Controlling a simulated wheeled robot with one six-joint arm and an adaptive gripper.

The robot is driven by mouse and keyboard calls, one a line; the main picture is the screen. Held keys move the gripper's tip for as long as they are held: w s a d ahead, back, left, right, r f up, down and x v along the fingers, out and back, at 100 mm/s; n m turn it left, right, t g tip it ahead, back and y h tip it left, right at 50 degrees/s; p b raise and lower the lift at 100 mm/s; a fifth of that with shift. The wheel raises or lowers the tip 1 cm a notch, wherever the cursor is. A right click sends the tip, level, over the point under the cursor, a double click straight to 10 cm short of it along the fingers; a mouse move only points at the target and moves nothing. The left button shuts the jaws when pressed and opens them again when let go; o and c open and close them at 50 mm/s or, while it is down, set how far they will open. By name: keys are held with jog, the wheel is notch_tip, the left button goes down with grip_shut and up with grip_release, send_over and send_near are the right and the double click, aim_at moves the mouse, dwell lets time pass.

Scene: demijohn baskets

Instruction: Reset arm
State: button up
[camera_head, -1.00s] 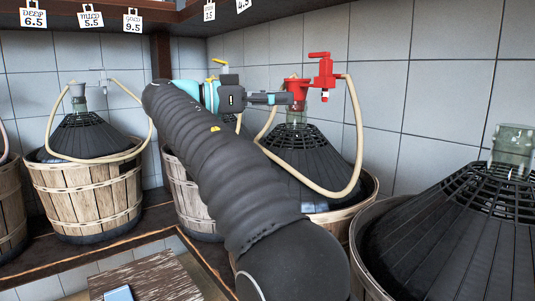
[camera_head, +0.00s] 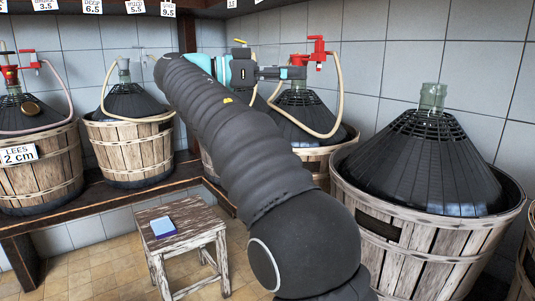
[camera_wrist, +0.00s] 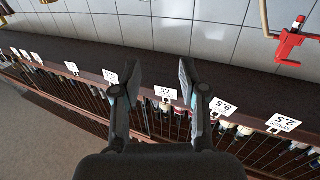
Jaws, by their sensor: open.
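My arm runs from the bottom centre of the head view up to the left, and its wrist bends back to the right. My gripper (camera_head: 295,73) points right, in front of the demijohn with the red tap (camera_head: 318,52) in the picture. In the wrist view my gripper (camera_wrist: 160,74) has its two fingers apart with nothing between them. The red tap (camera_wrist: 291,42) shows at the upper right there, clear of the fingers. My arm hides part of the basket (camera_head: 315,153) of that demijohn.
Basketed demijohns stand at left (camera_head: 130,150), far left (camera_head: 40,175) and right (camera_head: 430,245). A wooden stool (camera_head: 205,222) with a blue-and-white block (camera_head: 162,227) stands on the tiled floor. A dark shelf (camera_wrist: 220,86) with price tags and bottles lies beyond the fingers.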

jog(key=w+a+f+n+t+y, duration=0.4)
jog(key=w+f+n, duration=0.4)
jog(key=f+n, duration=0.3)
jog(key=s+d+f+n+g+y, duration=0.1)
jog(key=s+f+n+y, duration=0.2)
jog(key=f, duration=0.4)
jog(key=s+d+f+n+y, duration=0.1)
jog(key=s+f+n+y, duration=0.15)
jog(key=f+n, duration=0.35)
jog(key=s+d+f+m+y, duration=0.1)
jog(key=s+d+f, duration=0.3)
jog(key=s, duration=0.6)
jog(key=s+d+f+m+g+y, duration=0.1)
jog(key=s+d+f+y, duration=0.3)
jog(key=s, duration=0.6)
jog(key=s+d+f+m+y, duration=0.2)
jog(key=s+d+f, duration=0.3)
jog(key=s, duration=0.5)
jog(key=shift+s+d+f+m+y, duration=0.25)
jog(key=shift+f+y, duration=0.3)
jog(key=shift+f, duration=0.35)
